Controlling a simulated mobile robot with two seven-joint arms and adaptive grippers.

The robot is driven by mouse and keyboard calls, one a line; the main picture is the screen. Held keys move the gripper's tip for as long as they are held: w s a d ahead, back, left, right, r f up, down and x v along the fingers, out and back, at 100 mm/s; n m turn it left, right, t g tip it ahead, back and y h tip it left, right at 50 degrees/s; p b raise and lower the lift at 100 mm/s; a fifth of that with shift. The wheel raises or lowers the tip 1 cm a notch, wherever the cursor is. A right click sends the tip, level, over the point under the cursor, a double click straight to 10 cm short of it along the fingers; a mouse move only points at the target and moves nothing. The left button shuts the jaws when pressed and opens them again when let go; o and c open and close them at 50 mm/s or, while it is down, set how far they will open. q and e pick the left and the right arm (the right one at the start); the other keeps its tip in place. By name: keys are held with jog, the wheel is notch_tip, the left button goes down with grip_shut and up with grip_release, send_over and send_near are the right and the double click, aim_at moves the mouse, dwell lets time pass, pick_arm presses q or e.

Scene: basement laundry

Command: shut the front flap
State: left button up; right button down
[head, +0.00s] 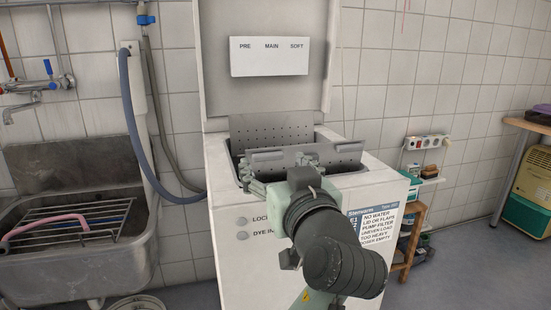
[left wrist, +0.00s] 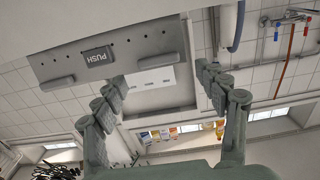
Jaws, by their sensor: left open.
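The front flap (head: 335,157) is a grey metal plate with raised tabs, standing raised at the near side of the drum opening of a white top-loading washer (head: 232,185). In the left wrist view the flap (left wrist: 150,44) shows close up, upside down, with a PUSH button (left wrist: 97,57). The perforated back flap (head: 272,127) stands up behind it. My left gripper (head: 278,168) is open at the near side of the opening, by the front flap. Its spread fingers (left wrist: 160,78) show empty in the left wrist view. I cannot tell whether they touch the flap. My right gripper is out of view.
The washer's lid (head: 267,90) stands open behind the opening. A metal sink (head: 85,165) with a rack and hoses is on the left.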

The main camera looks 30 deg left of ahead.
aim_at(268, 154)
pick_arm(q)
jog(key=shift+x, duration=1.6)
jog(key=shift+c, duration=0.4)
